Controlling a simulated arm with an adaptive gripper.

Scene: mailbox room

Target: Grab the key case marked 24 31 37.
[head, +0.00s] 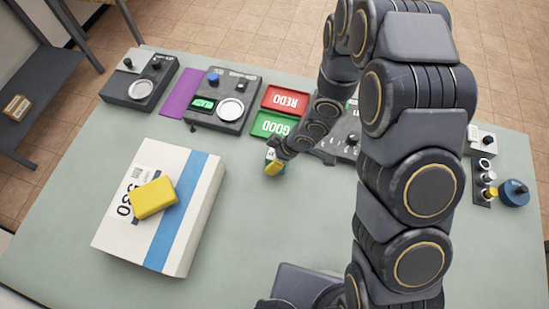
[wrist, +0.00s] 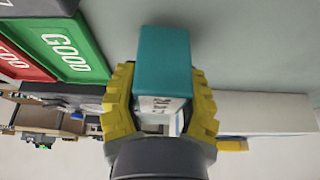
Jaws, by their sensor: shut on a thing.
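My gripper (head: 274,165) is at the middle of the table, just below the green tray in the head view. In the wrist view its two yellow fingers (wrist: 161,98) are shut on a teal case (wrist: 163,62) with a white label. The label's print is partly hidden between the fingers, and I cannot read any numbers on it. In the head view only a little of the case shows beside the fingers. I cannot tell whether it touches the table.
A large white box (head: 190,215) with a blue stripe carries a yellow block (head: 153,198). Behind my gripper lie the green GOOD tray (head: 268,124) and red REDO tray (head: 287,99). Grey dial devices (head: 226,101) and a purple mat (head: 191,91) are at the back.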

